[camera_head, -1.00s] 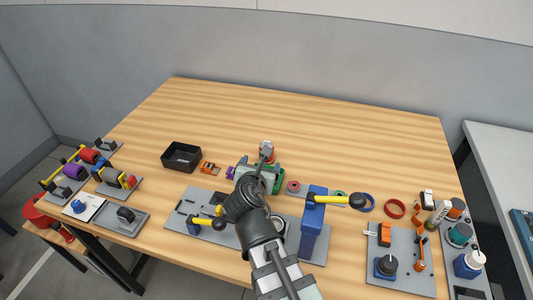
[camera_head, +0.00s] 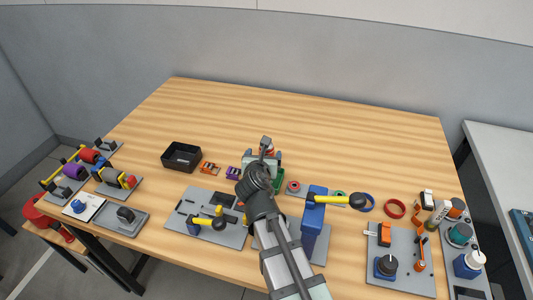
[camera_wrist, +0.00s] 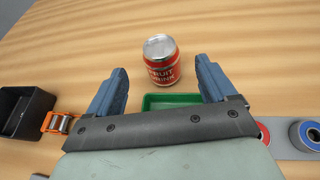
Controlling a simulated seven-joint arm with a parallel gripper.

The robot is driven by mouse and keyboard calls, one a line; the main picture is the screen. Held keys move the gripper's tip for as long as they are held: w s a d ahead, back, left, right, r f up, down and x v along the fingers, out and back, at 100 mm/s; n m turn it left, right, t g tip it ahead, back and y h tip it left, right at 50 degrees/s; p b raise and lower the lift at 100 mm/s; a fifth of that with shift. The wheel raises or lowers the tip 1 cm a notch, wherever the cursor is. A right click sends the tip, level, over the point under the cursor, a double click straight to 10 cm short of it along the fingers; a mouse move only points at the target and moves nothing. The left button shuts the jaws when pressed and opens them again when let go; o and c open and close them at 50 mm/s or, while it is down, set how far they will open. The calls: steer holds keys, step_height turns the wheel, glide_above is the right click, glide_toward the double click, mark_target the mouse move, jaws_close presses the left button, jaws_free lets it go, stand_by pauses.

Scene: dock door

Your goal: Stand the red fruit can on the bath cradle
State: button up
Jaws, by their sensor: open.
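The red fruit can (camera_wrist: 161,66), with a silver lid and the word FRUIT on its side, stands upright on the wood table in the wrist view. In the head view it is mostly hidden behind my gripper (camera_head: 265,152). My gripper (camera_wrist: 162,72) is open and empty; its two blue fingers point towards the can, one to each side, and I cannot tell whether the can lies between the tips. A green tray (camera_wrist: 168,101) lies nearer than the can, partly hidden by my gripper. I cannot make out for certain which thing is the bath cradle.
A black bin (camera_head: 181,156) and an orange buckle-like part (camera_head: 210,168) lie to the left. A grey plate with a yellow-handled clamp (camera_head: 208,222) and a tall blue post (camera_head: 314,222) stand near my arm. Coloured rings (camera_head: 395,209) lie right. The back of the table is clear.

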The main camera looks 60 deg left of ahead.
mark_target(266, 153)
steer(key=x, duration=0.5)
steer(key=shift+f, duration=0.15)
steer(key=shift+d, duration=0.1)
steer(key=shift+c, duration=0.4)
steer(key=c, duration=1.3)
